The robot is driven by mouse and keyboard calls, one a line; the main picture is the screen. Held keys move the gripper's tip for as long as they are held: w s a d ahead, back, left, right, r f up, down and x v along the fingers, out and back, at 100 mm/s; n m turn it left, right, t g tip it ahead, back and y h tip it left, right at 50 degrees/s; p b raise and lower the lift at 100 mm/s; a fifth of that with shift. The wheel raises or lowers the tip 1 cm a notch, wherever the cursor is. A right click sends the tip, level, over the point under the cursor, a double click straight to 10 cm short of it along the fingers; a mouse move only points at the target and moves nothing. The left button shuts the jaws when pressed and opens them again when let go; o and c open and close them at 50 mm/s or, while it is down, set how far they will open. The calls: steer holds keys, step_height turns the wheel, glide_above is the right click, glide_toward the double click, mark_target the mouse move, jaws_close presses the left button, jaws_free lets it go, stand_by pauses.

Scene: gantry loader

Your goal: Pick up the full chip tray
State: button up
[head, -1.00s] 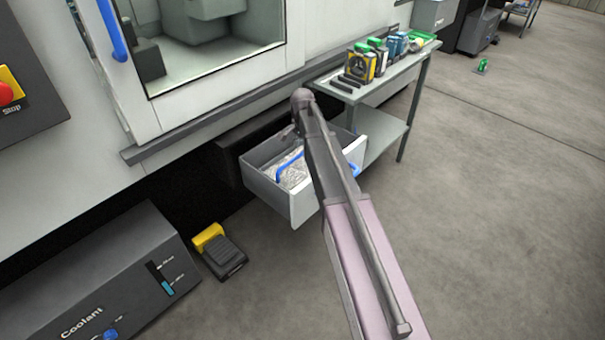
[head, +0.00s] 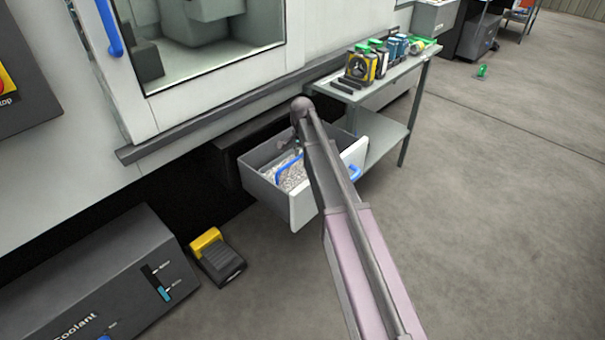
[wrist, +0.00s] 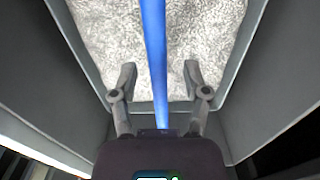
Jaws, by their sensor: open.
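The chip tray (wrist: 247,50) is a grey tray filled with silvery metal chips (wrist: 108,40). In the head view the chips (head: 291,177) show inside a pulled-out drawer (head: 262,186) under the machine. A blue bar handle (wrist: 153,60) spans above the chips. My gripper (wrist: 160,78) is open in the wrist view, with one finger on each side of the blue handle and a gap to it on both sides. In the head view my arm hides the gripper and part of the drawer.
A side table (head: 398,76) with several tools stands right of the drawer. A yellow and black foot pedal (head: 217,256) lies on the floor in front. A dark coolant unit (head: 95,275) is at lower left. The floor at right is mostly clear.

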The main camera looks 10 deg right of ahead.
jaws_close()
steer(key=shift+r, duration=0.15)
stand_by(0.4)
step_height(320, 180, up, 10)
steer(key=p, duration=1)
steer(key=shift+f, duration=0.2)
stand_by(0.6)
